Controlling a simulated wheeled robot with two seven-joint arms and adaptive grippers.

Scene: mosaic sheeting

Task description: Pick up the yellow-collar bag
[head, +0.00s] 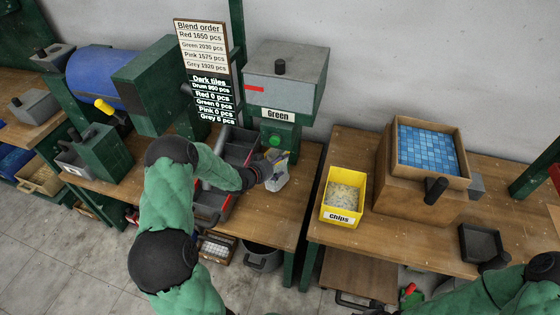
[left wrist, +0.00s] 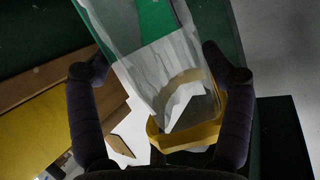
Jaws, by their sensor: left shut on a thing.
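The yellow-collar bag (head: 279,178) is a clear bag with whitish panels, above the right end of the middle bench. My left gripper (head: 262,170) reaches it from the left and is shut on it. In the left wrist view, the bag (left wrist: 158,70) lies between the two dark fingers of my left gripper (left wrist: 155,72), with its yellow collar (left wrist: 190,135) near the palm. The bag looks tilted in that view. I cannot tell whether its base touches the bench.
A grey-and-green machine marked Green (head: 286,85) stands behind the bag. Grey bins (head: 212,204) lie left of it, partly behind my left arm. A yellow Chips bin (head: 342,196) and a box of blue tiles (head: 383,165) stand on the right bench (head: 400,232).

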